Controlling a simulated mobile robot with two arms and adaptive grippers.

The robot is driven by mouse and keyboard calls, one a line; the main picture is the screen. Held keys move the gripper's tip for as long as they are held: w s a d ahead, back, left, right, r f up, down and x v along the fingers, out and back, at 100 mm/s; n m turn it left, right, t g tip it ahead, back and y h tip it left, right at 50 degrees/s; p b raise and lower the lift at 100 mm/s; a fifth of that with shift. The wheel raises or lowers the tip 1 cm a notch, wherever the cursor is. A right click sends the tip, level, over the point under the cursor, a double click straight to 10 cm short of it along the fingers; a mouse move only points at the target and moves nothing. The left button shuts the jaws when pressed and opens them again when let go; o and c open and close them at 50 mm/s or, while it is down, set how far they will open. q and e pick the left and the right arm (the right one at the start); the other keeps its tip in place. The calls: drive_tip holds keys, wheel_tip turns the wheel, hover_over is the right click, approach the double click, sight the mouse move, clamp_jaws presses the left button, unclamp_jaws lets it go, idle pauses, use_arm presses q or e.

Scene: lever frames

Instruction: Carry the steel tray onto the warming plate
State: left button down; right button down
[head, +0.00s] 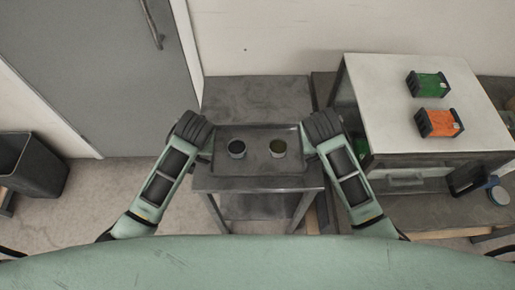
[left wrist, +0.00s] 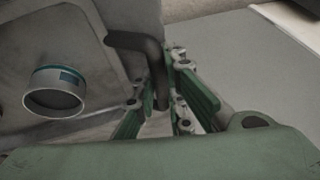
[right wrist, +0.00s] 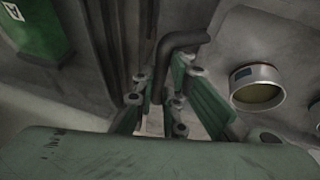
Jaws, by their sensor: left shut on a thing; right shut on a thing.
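The steel tray (head: 258,162) is dark grey and shallow, in the middle of the head view between my two grippers. It carries a cup with dark contents (head: 237,149) and a cup with olive contents (head: 278,148), both upright. My left gripper (left wrist: 163,88) is shut on the tray's dark bent handle (left wrist: 135,41) at the left end. My right gripper (right wrist: 160,86) is shut on the other bent handle (right wrist: 185,40). The tray appears over or on a small grey table; I cannot tell if they touch. I cannot pick out the warming plate for certain.
The grey table (head: 257,184) has a lower shelf. A bare dark grey surface (head: 256,95) lies behind the tray. A light-topped cabinet (head: 385,105) on the right bears a green box (head: 428,84) and an orange box (head: 438,122). A black bin (head: 35,168) stands far left.

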use_arm(q)
drive_tip(key=shift+r, duration=0.2)
use_arm(e)
drive_tip(key=shift+w+r, duration=0.1)
drive_tip(key=shift+r, duration=0.15)
